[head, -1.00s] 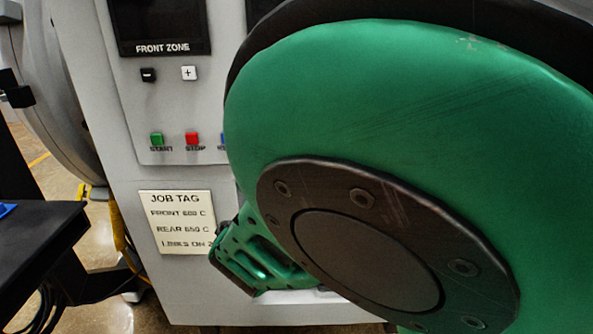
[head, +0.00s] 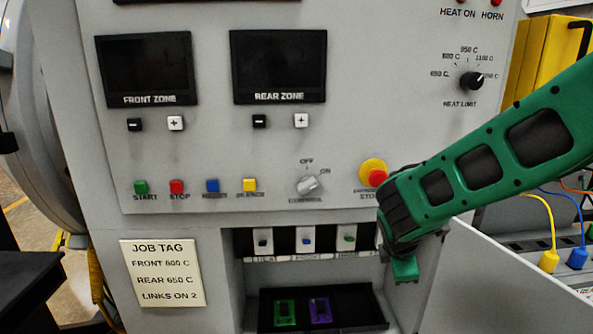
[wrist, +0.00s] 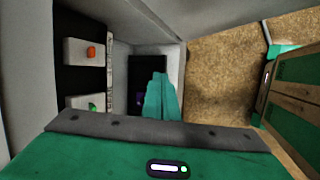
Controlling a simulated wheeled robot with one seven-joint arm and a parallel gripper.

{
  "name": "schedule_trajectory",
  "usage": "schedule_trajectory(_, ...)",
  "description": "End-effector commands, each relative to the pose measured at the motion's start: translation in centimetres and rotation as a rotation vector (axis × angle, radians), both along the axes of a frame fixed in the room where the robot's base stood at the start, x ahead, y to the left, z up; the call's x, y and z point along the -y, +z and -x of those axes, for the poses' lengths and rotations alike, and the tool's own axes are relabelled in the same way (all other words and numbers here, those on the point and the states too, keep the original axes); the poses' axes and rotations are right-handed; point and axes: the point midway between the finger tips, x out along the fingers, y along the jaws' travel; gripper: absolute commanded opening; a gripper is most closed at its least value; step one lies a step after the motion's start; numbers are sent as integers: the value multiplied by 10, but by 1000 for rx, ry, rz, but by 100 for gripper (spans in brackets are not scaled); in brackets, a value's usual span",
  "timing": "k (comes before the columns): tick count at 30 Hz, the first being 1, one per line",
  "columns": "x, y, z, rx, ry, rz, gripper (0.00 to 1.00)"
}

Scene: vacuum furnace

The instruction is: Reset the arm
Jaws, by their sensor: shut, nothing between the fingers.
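My green arm reaches in from the right in the head view, and my gripper (head: 404,270) points down in front of the open compartment (head: 236,290) at the lower right of the furnace panel. In the wrist view the green fingers (wrist: 160,97) are together with nothing between them, above the dark tray. The dark tray (head: 345,322) in the compartment holds a green link (head: 285,313) and a purple link (head: 320,311). Several switches stand in a row above it, the right end partly hidden by my gripper.
The grey panel has two dark displays (head: 145,70), coloured buttons (head: 177,187), a control knob (head: 310,184) and an emergency stop (head: 375,175) close to my arm. A job tag (head: 162,272) is at lower left. An open door (head: 500,285) stands right of the compartment.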

Motion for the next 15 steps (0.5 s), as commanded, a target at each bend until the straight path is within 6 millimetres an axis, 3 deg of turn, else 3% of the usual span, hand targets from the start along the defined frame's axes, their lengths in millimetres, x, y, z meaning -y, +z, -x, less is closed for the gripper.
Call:
schedule_trajectory(1, 20, 3, 11, -6, -98, -49, 0)
schedule_trajectory(6, 67, 9, 51, -24, -415, -194, 0)
schedule_trajectory(15, 126, 25, 133, -37, -967, -405, 0)
